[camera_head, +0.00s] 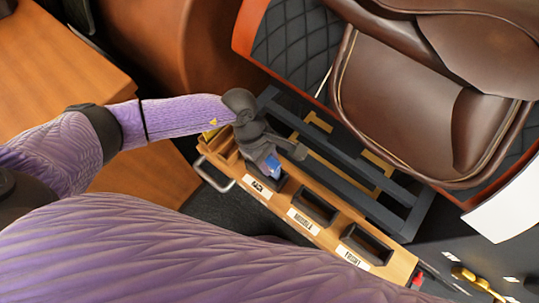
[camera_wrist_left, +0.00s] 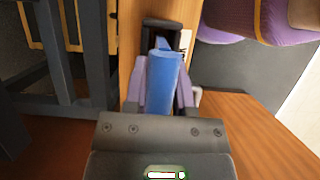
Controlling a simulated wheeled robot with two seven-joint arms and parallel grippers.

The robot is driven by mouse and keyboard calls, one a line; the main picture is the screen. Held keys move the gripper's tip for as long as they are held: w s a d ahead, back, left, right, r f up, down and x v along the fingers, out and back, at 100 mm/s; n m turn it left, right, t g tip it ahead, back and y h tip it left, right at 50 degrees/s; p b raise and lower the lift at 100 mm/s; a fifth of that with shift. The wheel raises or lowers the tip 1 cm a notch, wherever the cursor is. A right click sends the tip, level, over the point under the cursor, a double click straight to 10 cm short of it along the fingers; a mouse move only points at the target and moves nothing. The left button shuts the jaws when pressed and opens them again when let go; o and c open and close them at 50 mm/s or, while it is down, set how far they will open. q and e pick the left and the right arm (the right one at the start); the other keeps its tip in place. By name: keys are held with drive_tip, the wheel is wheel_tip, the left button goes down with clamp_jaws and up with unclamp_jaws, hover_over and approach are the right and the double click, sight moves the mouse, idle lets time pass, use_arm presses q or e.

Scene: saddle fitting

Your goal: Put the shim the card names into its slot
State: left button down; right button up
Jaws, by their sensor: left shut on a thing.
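My left gripper (camera_head: 276,157) is shut on a blue shim (camera_head: 273,164), at the left end of a wooden tray (camera_head: 325,228). The shim also shows between the fingers in the left wrist view (camera_wrist_left: 164,82), its far end at a dark slot (camera_wrist_left: 163,32). I cannot tell whether it has entered. In the head view the slot below the gripper is partly hidden. The middle slot (camera_head: 314,206) and the front slot (camera_head: 366,243) are dark and look empty. The leftmost label (camera_head: 257,187) is too small to read surely. No readable card shows. My right gripper is out of view.
A dark metal rack (camera_head: 350,185) runs along the tray's far side, below a brown saddle (camera_head: 420,100) on a quilted pad (camera_head: 290,52). A metal handle (camera_head: 212,174) sticks out at the tray's left end. A wooden table (camera_head: 60,65) stands at left.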

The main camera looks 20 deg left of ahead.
use_arm(q)
drive_tip(key=shift+f, duration=0.2)
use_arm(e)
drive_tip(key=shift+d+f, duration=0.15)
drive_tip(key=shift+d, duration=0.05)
use_arm(q)
drive_tip(key=shift+c, duration=1.8)
unclamp_jaws()
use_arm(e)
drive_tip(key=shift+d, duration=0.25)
use_arm(q)
drive_tip(key=shift+r, duration=0.1)
drive_tip(key=p+v, duration=0.4)
drive_tip(key=v, duration=0.5)
drive_tip(key=shift+d, duration=0.1)
drive_tip(key=shift+a+r, duration=0.25)
drive_tip(key=shift+r, duration=0.1)
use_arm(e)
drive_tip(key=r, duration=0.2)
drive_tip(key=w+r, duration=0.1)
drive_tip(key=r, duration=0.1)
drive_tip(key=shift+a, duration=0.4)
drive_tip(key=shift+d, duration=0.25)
